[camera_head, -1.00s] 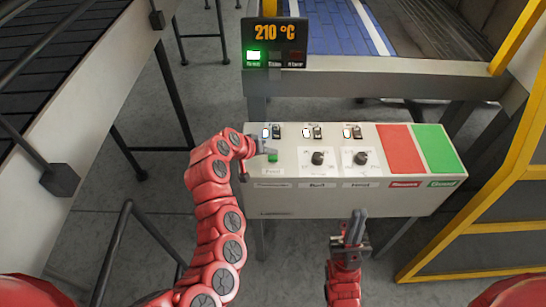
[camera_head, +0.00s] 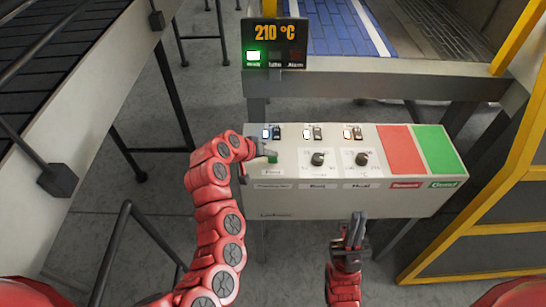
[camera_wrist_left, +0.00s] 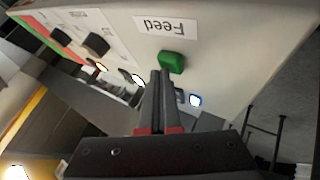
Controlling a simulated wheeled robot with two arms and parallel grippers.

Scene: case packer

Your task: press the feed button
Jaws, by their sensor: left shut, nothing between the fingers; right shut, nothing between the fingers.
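The feed button is a small green button (camera_head: 272,159) on the left of the white control box, partly hidden by my left gripper in the head view. In the left wrist view the green button (camera_wrist_left: 171,62) shows below the "Feed" label (camera_wrist_left: 166,26). My left gripper (camera_head: 268,152) is shut and empty, with its tips right at the button; it also shows in the left wrist view (camera_wrist_left: 160,78). I cannot tell whether the tips touch it. My right gripper (camera_head: 356,220) is shut and empty, in front of the box's lower edge.
The control box (camera_head: 330,205) also carries two black knobs (camera_head: 318,159), several small switches, a red panel (camera_head: 400,150) and a green panel (camera_head: 438,148). A display (camera_head: 275,43) reads 210 °C with a green light lit. A yellow frame (camera_head: 470,215) stands at the right.

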